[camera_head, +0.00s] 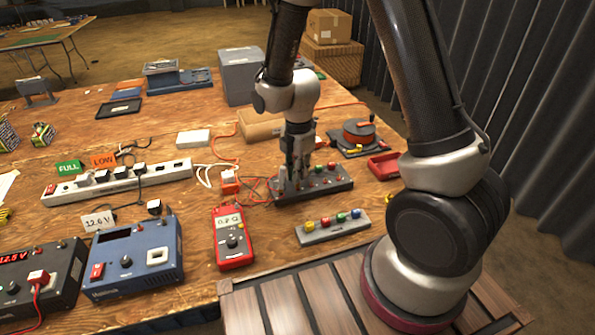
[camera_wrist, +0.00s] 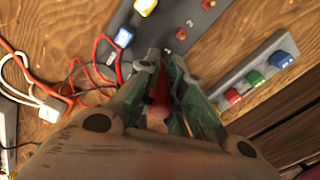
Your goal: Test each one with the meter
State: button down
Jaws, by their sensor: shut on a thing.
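The red meter (camera_head: 233,240) lies on the wooden bench. Its display shows an ohm reading, but the digits are hard to read. Behind it to the right is a dark grey numbered block (camera_head: 338,184) with several coloured pieces on it. My gripper (camera_head: 293,182) points down over the left part of this block. In the wrist view, my gripper (camera_wrist: 166,62) is shut on a small red item (camera_wrist: 159,100), mostly hidden between the fingers. A lighter grey strip (camera_head: 318,236) in front holds yellow, red, green and blue pieces.
Red and black wires (camera_wrist: 88,72) lie left of the block. A white power strip (camera_head: 120,190) with FULL (camera_head: 68,168) and LOW (camera_head: 103,160) cards is at left. A blue box (camera_head: 130,255) stands left of the meter. A red tray (camera_head: 384,166) lies right of the block.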

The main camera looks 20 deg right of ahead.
jog(key=shift+f, duration=0.3)
dwell(0.5)
jog(key=c, duration=1.5)
grip_release()
jog(key=shift+o, duration=0.4)
jog(key=shift+o, duration=1.4)
jog(key=shift+r, duration=0.1)
jog(key=shift+r, duration=3.7)
